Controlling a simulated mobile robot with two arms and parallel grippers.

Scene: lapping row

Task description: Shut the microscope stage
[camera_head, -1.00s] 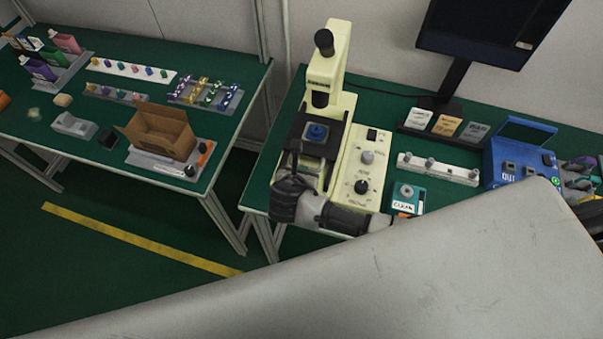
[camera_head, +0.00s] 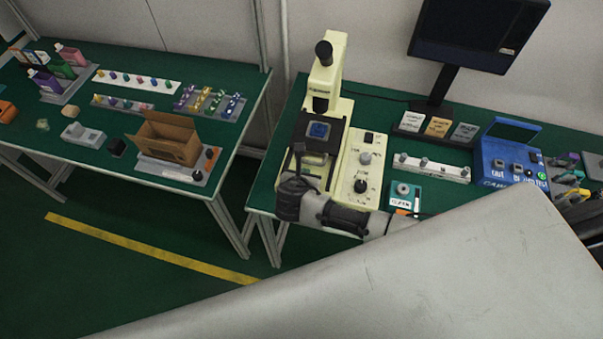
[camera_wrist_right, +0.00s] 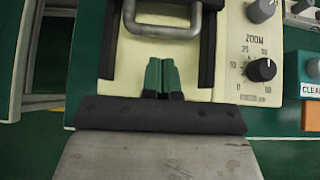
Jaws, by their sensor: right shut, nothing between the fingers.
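The cream microscope (camera_head: 329,82) stands on the green bench in the head view. Its dark stage (camera_head: 337,139) carries a blue piece (camera_head: 319,130) below the lens. In the right wrist view a silver bar handle (camera_wrist_right: 160,30) crosses between two black rails (camera_wrist_right: 207,55). My right gripper (camera_wrist_right: 161,75) is shut and empty, with its green fingertips just in front of the handle. A small gap shows between tips and handle. In the head view my right arm reaches across the microscope's front, and its wrist hides part of the base. My left gripper is out of view.
The zoom knob (camera_wrist_right: 262,69) is close right of my gripper. A teal box (camera_head: 402,194), a white strip with knobs (camera_head: 432,168) and a blue device (camera_head: 512,160) stand farther right. A second bench with an open cardboard box (camera_head: 168,138) is at left, across a gap.

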